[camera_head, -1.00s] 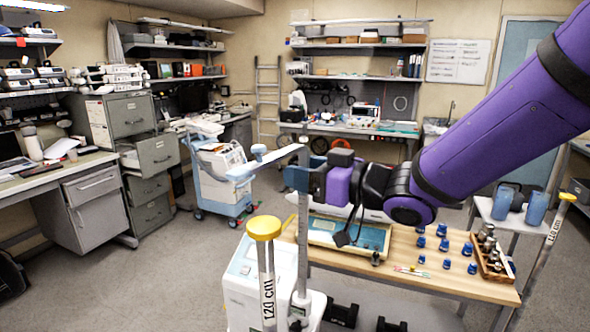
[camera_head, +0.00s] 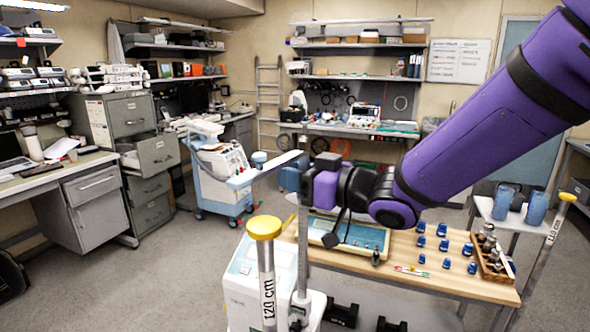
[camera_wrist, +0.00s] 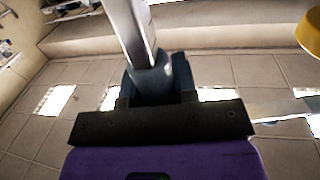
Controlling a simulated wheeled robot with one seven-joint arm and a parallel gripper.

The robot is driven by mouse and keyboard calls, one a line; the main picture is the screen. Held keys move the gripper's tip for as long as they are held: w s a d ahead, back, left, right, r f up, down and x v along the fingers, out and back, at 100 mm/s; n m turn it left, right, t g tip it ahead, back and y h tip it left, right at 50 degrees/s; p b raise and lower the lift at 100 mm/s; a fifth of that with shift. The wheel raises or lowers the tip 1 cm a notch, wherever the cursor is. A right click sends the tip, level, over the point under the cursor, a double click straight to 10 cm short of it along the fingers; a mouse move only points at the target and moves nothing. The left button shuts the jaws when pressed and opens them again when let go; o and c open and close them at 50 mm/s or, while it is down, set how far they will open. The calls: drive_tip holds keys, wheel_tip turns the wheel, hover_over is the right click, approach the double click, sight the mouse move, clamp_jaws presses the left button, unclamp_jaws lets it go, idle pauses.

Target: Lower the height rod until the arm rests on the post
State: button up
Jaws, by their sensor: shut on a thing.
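The height rod (camera_head: 303,245) stands upright on a white and blue machine (camera_head: 240,282). Its light blue arm (camera_head: 266,169) reaches out to the left near the top, with a small blue knob (camera_head: 259,157) on it. A grey post (camera_head: 266,285) marked 120 cm, with a yellow cap (camera_head: 263,227), stands in front. The arm appears above the cap, with a gap in the head view. In the wrist view the rod (camera_wrist: 135,35) runs between the jaws (camera_wrist: 155,88), with a yellow cap (camera_wrist: 312,32) at top right.
Another yellow-capped post (camera_head: 550,245) marked 110 cm stands at far right. A cart (camera_head: 222,175) is behind left. Open floor lies at left.

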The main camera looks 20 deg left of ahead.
sight(307, 220)
wheel_tip(307, 220, down, 8)
drive_tip(key=shift+f, duration=0.15)
drive_tip(key=o, duration=0.7)
drive_tip(key=shift+o, duration=0.2)
drive_tip(key=v, duration=1.1)
drive_tip(key=shift+w, duration=0.1)
